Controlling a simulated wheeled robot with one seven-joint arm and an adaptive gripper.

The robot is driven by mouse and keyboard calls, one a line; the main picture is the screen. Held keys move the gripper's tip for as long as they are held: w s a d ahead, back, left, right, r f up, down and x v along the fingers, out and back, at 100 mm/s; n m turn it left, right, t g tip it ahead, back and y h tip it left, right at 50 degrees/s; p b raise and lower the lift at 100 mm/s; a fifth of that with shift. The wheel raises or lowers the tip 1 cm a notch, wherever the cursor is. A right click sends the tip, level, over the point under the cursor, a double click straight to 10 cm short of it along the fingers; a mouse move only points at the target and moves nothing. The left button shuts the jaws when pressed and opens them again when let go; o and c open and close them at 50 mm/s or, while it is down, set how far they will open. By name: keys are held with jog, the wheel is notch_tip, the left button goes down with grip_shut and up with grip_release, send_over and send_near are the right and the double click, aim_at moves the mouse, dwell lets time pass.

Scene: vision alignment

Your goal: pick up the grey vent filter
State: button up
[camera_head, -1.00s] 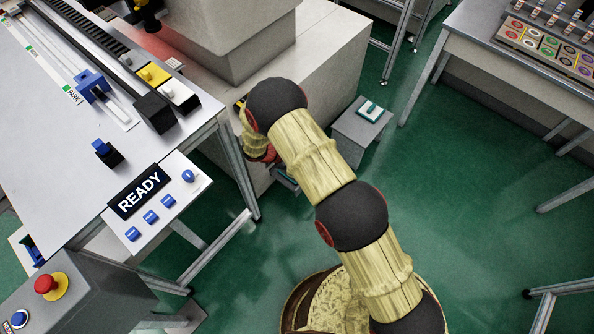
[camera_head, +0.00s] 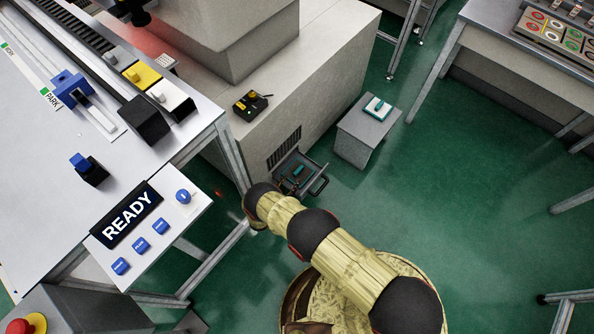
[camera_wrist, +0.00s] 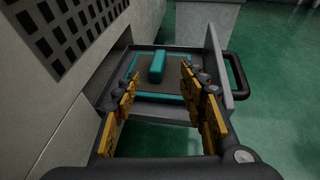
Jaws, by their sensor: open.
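The grey vent filter (camera_wrist: 157,66) lies flat in an open drawer (camera_wrist: 160,142). It has a teal border and a raised teal grip bar. In the head view the filter (camera_head: 298,171) shows small inside the drawer (camera_head: 290,157), low on the beige machine's side. My gripper (camera_wrist: 160,76) is open and empty in the wrist view. Its two yellow-padded fingers stand to the left and right of the grip bar, nearer the camera, with no visible contact. In the head view my arm hides most of the gripper.
The drawer's black handle (camera_wrist: 237,78) is at the right. A vent grille (camera_wrist: 68,28) is on the machine wall close to the left. Green floor (camera_head: 450,210) is open to the right.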

aim_at(296, 172)
jog(key=shift+w+a+f, duration=0.1)
jog(key=shift+w+f, duration=0.05)
jog(key=shift+f, duration=0.2)
jog(key=shift+w+f, duration=0.15)
jog(key=shift+w, duration=0.1)
jog(key=b+x, duration=0.3)
jog(key=x, duration=0.4)
jog(key=shift+r, duration=0.25)
jog(key=shift+c, duration=1)
grip_shut()
jog(key=shift+w, duration=0.1)
